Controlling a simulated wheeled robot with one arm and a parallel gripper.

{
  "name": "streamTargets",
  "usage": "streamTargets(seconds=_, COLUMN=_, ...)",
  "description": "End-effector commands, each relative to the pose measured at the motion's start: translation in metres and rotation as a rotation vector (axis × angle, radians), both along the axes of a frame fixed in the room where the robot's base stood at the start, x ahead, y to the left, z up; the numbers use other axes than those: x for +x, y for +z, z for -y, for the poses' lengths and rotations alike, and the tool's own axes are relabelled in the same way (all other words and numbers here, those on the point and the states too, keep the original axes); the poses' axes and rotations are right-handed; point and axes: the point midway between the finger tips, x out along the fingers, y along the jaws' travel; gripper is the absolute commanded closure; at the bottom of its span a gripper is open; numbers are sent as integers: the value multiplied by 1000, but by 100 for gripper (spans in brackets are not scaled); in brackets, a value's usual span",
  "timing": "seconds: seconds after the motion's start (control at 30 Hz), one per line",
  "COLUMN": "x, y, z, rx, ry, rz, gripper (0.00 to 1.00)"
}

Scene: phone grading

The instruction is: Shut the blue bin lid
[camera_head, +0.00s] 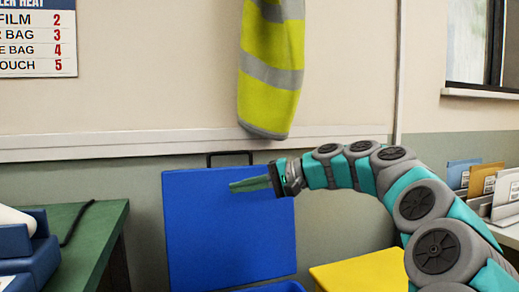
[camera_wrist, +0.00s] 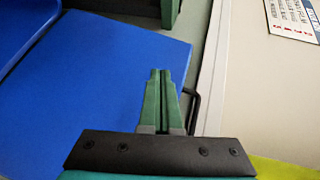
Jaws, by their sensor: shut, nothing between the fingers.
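The blue bin lid (camera_head: 222,232) stands raised and upright near the wall in the head view, with a dark handle (camera_head: 229,154) at its top edge. Part of the blue bin's rim (camera_head: 275,287) shows below it at the bottom edge. My gripper (camera_head: 232,186) is in front of the upper part of the lid, pointing left, with its green fingers shut and empty. In the wrist view the lid (camera_wrist: 115,75) fills the left and middle, and my shut fingers (camera_wrist: 160,75) overlap it. The handle (camera_wrist: 194,112) shows just right of the fingers. I cannot tell whether the fingers touch the lid.
A yellow bin lid (camera_head: 362,272) lies to the right, below my arm. A green table (camera_head: 95,225) stands at the left. A hi-vis vest (camera_head: 270,75) hangs on the wall above the lid. Files (camera_head: 480,180) stand at the far right.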

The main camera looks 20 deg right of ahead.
Motion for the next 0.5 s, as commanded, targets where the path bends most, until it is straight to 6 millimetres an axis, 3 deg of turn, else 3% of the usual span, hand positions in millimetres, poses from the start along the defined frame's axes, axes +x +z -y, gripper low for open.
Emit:
streamTargets(seconds=0.03, x=16, y=15, z=30, rx=52, ry=-52, rz=19, gripper=100)
streamTargets(seconds=0.1, x=31, y=31, z=68, rx=115, ry=-113, rz=49, gripper=100)
streamTargets(seconds=0.23, x=46, y=46, z=121, rx=189, ry=-199, rz=86, gripper=100)
streamTargets(seconds=0.37, x=50, y=55, z=149, rx=224, ry=-244, rz=111, gripper=100)
streamTargets(seconds=0.5, x=56, y=55, z=150, rx=233, ry=-253, rz=115, gripper=100)
